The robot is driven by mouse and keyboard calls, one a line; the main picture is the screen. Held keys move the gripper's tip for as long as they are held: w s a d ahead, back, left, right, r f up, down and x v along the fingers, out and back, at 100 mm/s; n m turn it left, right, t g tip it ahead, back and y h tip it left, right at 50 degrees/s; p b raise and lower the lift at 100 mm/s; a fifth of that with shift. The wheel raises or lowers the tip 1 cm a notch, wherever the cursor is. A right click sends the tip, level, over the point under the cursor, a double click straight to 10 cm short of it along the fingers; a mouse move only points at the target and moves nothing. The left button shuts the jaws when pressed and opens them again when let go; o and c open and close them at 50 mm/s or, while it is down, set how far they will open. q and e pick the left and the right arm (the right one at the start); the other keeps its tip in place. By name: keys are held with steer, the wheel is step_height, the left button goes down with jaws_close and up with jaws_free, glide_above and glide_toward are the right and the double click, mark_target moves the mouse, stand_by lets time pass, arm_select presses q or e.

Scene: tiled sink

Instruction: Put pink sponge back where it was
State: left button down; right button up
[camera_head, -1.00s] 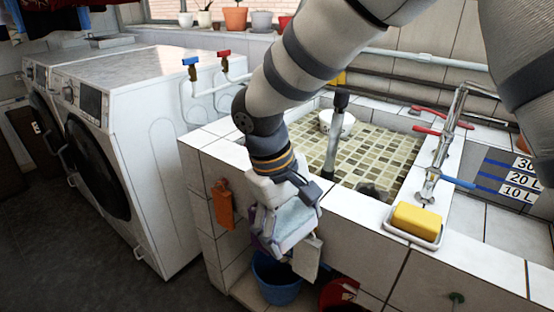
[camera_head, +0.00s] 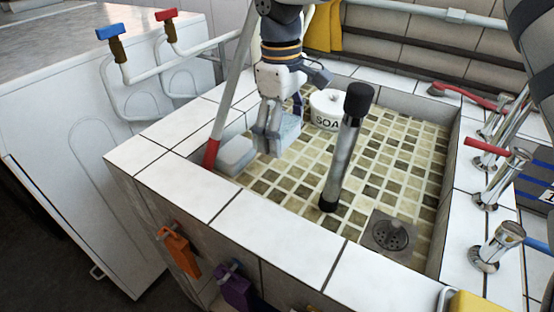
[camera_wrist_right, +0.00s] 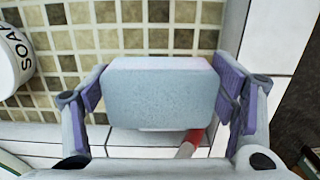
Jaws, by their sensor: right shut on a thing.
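My right gripper (camera_head: 268,135) is shut on a block-shaped sponge (camera_head: 288,132), held over the back left part of the tiled sink. In the right wrist view the sponge (camera_wrist_right: 160,92) sits between the two purple-padded fingers. Its near face looks pale blue-grey, with a faint pinkish tint along the top edge. A small pale, dish-like block (camera_head: 236,154) lies at the sink's left wall, left of the gripper. Whether the sponge touches the sink floor, I cannot tell. My left gripper is not in view.
A white soap pot (camera_head: 326,108) stands just right of the gripper. An upright black-ended pipe (camera_head: 345,148) stands mid-sink, near the drain (camera_head: 390,235). A red-tipped pole (camera_head: 222,115) leans at the left rim. Taps (camera_head: 498,180) line the right; the sink's right floor is clear.

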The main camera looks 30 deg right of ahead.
mark_target(284, 183)
step_height(284, 183, down, 10)
steer(key=shift+s+r+b, duration=0.1)
steer(key=shift+s+b, duration=0.05)
steer(key=shift+b, duration=0.2)
steer(key=shift+f, duration=0.55)
steer(key=o, duration=1)
steer(key=r, duration=1.3)
steer(key=shift+w+a+r+p, duration=0.1)
steer(key=shift+w+a+p, duration=0.1)
steer(key=shift+w+p, duration=0.15)
